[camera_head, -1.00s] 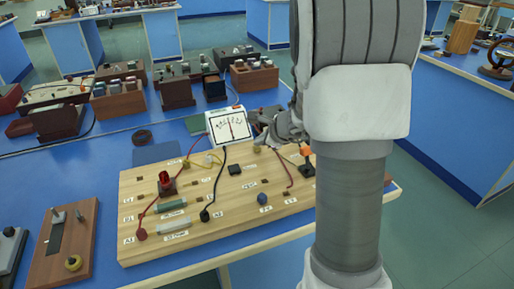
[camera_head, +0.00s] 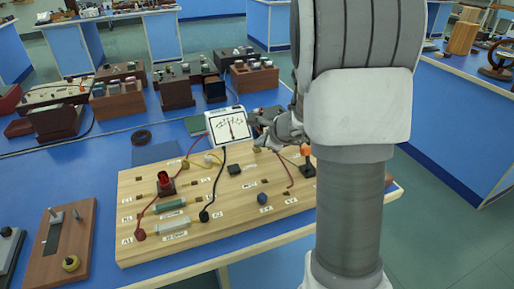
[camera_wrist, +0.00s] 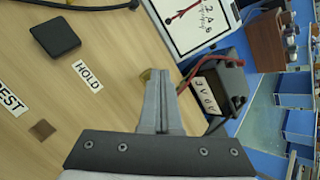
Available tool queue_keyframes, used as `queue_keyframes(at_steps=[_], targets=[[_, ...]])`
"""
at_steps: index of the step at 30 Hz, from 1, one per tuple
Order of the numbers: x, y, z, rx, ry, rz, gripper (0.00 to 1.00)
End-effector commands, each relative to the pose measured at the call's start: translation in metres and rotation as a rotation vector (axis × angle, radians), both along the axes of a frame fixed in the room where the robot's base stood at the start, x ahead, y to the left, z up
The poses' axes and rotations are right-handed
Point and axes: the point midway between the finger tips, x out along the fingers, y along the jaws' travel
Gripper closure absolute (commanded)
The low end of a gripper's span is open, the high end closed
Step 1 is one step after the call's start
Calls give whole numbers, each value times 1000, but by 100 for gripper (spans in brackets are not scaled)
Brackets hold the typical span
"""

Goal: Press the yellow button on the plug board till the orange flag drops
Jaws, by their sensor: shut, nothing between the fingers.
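The light wooden plug board (camera_head: 135,185) lies on the blue bench. The yellow button (camera_head: 257,149) is near its back edge; in the wrist view a bit of yellow (camera_wrist: 146,74) shows at my fingertips, mostly hidden by them. My gripper (camera_head: 264,140) is shut and empty, with its tips at or just over the button; I cannot tell whether they touch. The wrist view shows the closed fingers (camera_wrist: 155,82) pointing at the yellow. The orange flag (camera_head: 305,150) stands up on a black post (camera_head: 308,168), right of the button, partly close behind my arm.
A white meter (camera_head: 227,126) stands at the board's back, close left of my gripper. A black box with wires (camera_wrist: 218,88) sits right of the fingers. A black square (camera_wrist: 54,36) lies near the HOLD label (camera_wrist: 87,76). Red and black leads cross the board.

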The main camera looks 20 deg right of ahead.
Motion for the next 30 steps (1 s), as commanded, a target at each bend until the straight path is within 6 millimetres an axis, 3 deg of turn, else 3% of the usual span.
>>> queue_keyframes(at_steps=[13,25,30], targets=[[0,0,17,-1,1,-1,100],[0,0,19,0,0,0,100],[0,0,32,0,-1,-1,100]])
